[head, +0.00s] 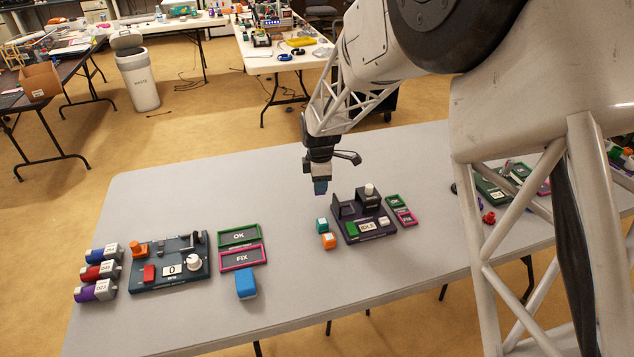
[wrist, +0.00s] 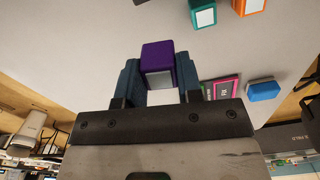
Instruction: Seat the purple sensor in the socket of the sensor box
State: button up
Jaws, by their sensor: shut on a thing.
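The purple sensor (wrist: 158,54) is a small block with a pale label, held between the two blue fingers of my gripper (wrist: 160,80) in the wrist view. In the head view my gripper (head: 320,187) points down above the table, just left of and behind the sensor box; the purple sensor cannot be made out there. The sensor box (head: 375,228) is a dark unit with a green button, an "IDLE" display, a light knob and an upright dark part at its back left. I cannot tell its socket clearly.
A teal block (head: 321,225) and an orange block (head: 328,241) stand left of the box. Green (head: 393,201) and pink (head: 406,217) frames lie to its right. A second device (head: 170,262), several cylinders and a blue block (head: 246,285) are further left. The table (head: 290,290) is bare in front.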

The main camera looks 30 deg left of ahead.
jog(key=w+d+m, duration=0.4)
jog(key=d+m, duration=0.3)
jog(key=m, duration=0.9)
jog(key=shift+d+f, duration=0.2)
jog(key=shift+f, duration=0.15)
jog(key=shift+f, duration=0.15)
jog(key=shift+f, duration=1.85)
jog(key=shift+f, duration=0.75)
dwell(1.0)
